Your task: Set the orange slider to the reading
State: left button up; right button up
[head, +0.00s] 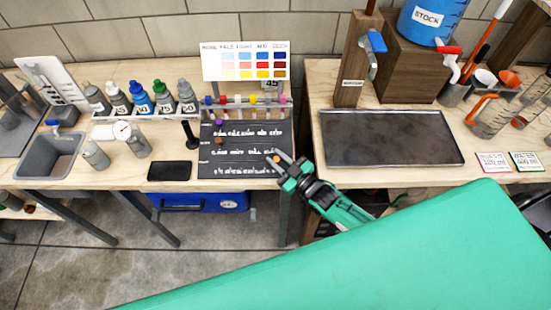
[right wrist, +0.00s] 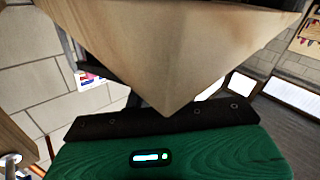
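A dark slate board (head: 208,162) with several rows of white markings lies on the left bench. A small orange piece (head: 276,158), which looks like the orange slider, shows at the right end of the board's lower part. A purple piece (head: 218,122) and a brownish one (head: 218,140) sit near the board's left side. My right gripper (head: 286,161) is at the board's right edge, its tip close beside the orange piece. I cannot tell whether it touches it or how far its fingers are apart. My left gripper is not in view.
Several small tubes in a rack (head: 250,104) stand behind the board, below a colour chart (head: 245,62). A black pad (head: 169,171) lies to its left. Across a gap, the right bench holds a dark tray (head: 390,154). A pale wooden corner (right wrist: 170,50) fills much of the right wrist view.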

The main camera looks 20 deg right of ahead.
jog(key=shift+o, duration=1.3)
jog(key=shift+d, duration=0.15)
jog(key=shift+s, duration=0.15)
jog(key=shift+s+d+f, duration=0.1)
jog(key=shift+s+f, duration=0.05)
jog(key=shift+s, duration=0.15)
jog(key=b+v, duration=0.3)
jog(key=v, duration=1)
